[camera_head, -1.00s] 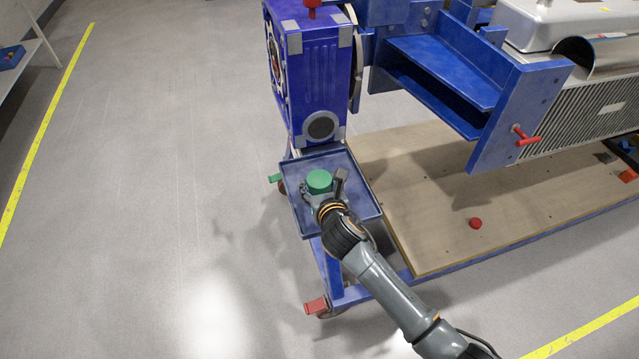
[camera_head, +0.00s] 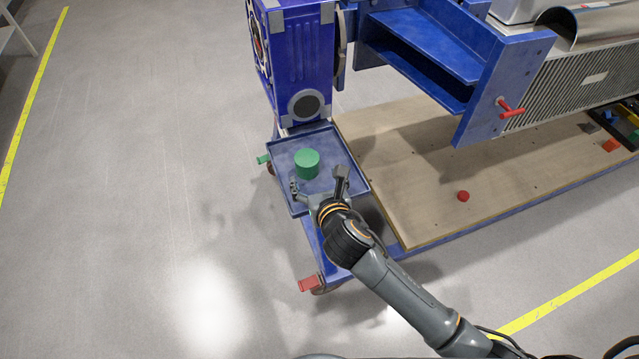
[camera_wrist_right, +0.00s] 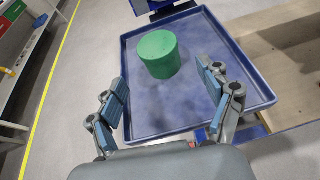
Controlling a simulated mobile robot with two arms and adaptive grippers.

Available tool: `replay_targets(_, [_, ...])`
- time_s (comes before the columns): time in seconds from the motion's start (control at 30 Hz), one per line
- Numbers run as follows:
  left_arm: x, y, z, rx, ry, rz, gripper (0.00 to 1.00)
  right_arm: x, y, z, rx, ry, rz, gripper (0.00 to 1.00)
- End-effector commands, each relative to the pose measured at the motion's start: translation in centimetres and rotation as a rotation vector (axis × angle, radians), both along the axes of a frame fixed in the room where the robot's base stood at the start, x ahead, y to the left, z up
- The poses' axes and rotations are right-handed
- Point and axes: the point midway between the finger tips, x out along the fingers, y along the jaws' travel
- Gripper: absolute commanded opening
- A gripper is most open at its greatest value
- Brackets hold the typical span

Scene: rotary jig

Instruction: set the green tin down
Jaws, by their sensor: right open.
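The green tin (camera_head: 307,164) stands upright on the blue tray (camera_head: 348,178) of the jig, toward the tray's back middle. It also shows in the right wrist view (camera_wrist_right: 159,54), clear of the fingers and beyond them. My right gripper (camera_head: 318,182) is open and empty over the near part of the tray, just in front of the tin. In the right wrist view its two blue-padded fingers (camera_wrist_right: 167,95) are spread wide with bare tray between them. My left gripper is in neither view.
The blue jig post (camera_head: 305,65) rises behind the tray. A blue bracket with a red handle (camera_head: 508,109) overhangs the wooden base board (camera_head: 400,215) at right. A red round object (camera_head: 463,196) lies on the board. Open floor lies left.

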Motion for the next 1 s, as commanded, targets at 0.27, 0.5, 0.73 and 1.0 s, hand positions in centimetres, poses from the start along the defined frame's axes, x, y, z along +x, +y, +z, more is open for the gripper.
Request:
replay_targets(0.27, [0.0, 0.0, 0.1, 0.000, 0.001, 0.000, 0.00, -2.9, -0.7, 1.2, -0.001, 0.000, 0.000, 0.79])
replay_targets(0.5, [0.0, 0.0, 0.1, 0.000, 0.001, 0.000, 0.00, -3.1, -0.7, 1.4, 0.000, -0.001, 0.000, 0.79])
replay_targets(0.73, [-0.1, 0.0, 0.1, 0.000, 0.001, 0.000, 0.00, -3.1, -0.7, 1.4, 0.000, -0.001, 0.000, 0.79])
replay_targets(1.0, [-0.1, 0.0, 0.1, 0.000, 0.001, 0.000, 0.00, -3.9, -2.0, 0.8, 0.146, 0.079, -0.099, 0.79])
